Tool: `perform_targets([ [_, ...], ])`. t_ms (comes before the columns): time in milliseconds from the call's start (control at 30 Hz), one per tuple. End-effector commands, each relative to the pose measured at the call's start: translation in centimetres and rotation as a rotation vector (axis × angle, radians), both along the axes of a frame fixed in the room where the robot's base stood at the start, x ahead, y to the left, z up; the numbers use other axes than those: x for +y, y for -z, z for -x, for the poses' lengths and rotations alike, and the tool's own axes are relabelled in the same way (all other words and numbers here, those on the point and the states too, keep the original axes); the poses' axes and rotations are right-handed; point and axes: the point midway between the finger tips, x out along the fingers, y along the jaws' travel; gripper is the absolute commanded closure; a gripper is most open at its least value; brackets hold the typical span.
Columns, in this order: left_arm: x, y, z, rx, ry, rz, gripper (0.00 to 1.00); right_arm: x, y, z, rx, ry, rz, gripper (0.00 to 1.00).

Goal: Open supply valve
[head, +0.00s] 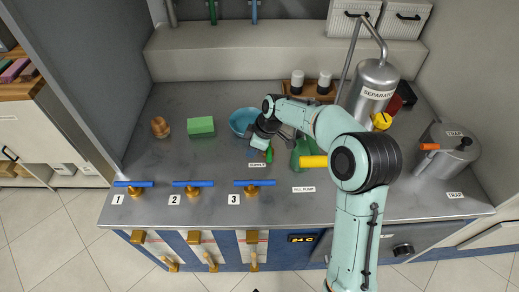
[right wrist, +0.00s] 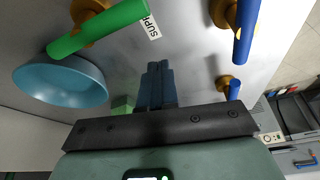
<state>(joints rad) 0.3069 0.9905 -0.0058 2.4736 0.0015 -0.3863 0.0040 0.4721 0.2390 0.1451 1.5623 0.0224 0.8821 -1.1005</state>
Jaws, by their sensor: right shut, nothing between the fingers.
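The supply valve has a green lever (head: 269,155) on a brass body, just behind the SUPPLY label (head: 257,164). My right arm partly hides it in the head view. In the right wrist view the lever (right wrist: 97,30) shows as a long green bar across the upper left, with the label (right wrist: 152,25) beside it. My right gripper (head: 252,154) is shut and empty, low over the counter just left of the lever. In the right wrist view its fingertips (right wrist: 154,68) are together, apart from the lever in the picture. My left gripper is out of view.
A blue bowl (head: 240,120) stands close behind the gripper, and a green block (head: 200,127) is to the left. Blue-handled valves (head: 254,183) line the counter's front edge. A yellow handle (head: 314,161) and the separator tank (head: 373,86) are to the right.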

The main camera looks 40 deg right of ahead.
Motion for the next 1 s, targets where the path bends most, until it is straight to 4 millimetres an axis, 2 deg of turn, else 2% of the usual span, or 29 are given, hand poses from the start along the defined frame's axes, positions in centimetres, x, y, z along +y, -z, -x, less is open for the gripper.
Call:
perform_targets([
  [33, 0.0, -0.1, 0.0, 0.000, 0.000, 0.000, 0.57, -0.9, -1.8, 0.3, -0.009, 0.008, 0.009, 1.00],
  [200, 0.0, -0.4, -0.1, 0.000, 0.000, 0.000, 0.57, -1.8, -5.4, 1.2, -0.010, 0.007, 0.006, 1.00],
  [400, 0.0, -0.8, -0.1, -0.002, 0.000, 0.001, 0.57, -2.5, -8.1, 1.9, -0.007, 0.004, 0.005, 1.00],
  [600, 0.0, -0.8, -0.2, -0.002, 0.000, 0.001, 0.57, -2.8, -9.0, 2.1, -0.005, 0.003, 0.003, 1.00],
  [1000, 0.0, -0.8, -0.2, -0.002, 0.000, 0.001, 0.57, -2.8, -9.0, 2.1, -0.005, 0.003, 0.003, 1.00],
])
